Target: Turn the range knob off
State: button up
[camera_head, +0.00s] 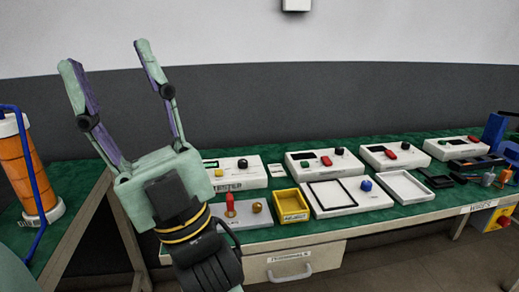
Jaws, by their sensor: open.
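My gripper (104,53) is raised at the left, its two fingers spread and pointing up, with nothing between them. It is well apart from the devices on the bench. A white box marked "TESTER" (236,176) stands just right of my wrist, with a black knob (243,163) on top and a yellow button at its left. No label naming a range knob is readable. The knobs' settings are too small to tell.
The green-topped bench (411,211) has a yellow bin (291,206), a white panel with a blue knob (366,184), a white tray (404,187) and a small block with a red lever (230,204). An orange canister (27,170) stands left. Dark tools crowd the right end.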

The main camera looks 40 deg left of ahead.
aim_at(242, 164)
jog(key=i, duration=0.15)
jog(key=i+u, duration=0.15)
jog(key=u, duration=0.2)
jog(key=i+u, duration=0.15)
jog(key=u, duration=1.15)
